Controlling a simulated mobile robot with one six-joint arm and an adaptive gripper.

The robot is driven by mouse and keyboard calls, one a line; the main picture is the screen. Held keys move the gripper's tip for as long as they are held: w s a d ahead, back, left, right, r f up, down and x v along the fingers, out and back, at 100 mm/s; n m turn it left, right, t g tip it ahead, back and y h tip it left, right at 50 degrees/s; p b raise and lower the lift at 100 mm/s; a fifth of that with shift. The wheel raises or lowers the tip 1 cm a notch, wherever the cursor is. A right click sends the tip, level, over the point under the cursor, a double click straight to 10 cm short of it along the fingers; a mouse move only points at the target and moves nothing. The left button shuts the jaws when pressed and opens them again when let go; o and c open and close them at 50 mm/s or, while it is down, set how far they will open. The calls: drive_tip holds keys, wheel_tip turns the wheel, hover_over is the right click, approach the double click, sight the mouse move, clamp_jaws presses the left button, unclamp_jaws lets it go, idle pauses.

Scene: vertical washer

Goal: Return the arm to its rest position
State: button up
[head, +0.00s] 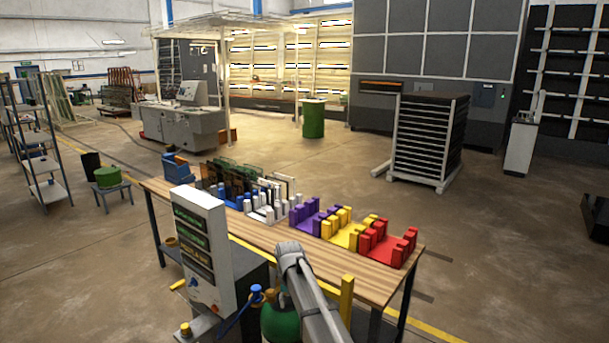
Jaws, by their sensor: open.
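A grey arm link, which looks like mine, rises from the bottom edge just right of the middle in the head view. It ends in front of the near edge of the wooden table. My gripper does not show in this view, so its place relative to the table and racks is hidden.
On the wooden table (283,240) stand purple (316,217), yellow (347,232) and red racks (390,246), with panels in racks at the left. A white labelled panel (203,243) stands close at front left. Open floor (500,240) lies to the right.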

drive_tip(key=s+d+f+b, duration=0.2)
drive_tip(key=s+d, duration=0.8)
drive_tip(key=s, duration=0.2)
drive_tip(key=s+d+f+m+b, duration=0.1)
drive_tip(key=s+d, duration=1)
drive_tip(key=s, duration=0.1)
drive_tip(key=shift+s+d+f+b, duration=0.25)
drive_tip(key=shift+s+f+b, duration=0.05)
drive_tip(key=shift+f+b, duration=0.1)
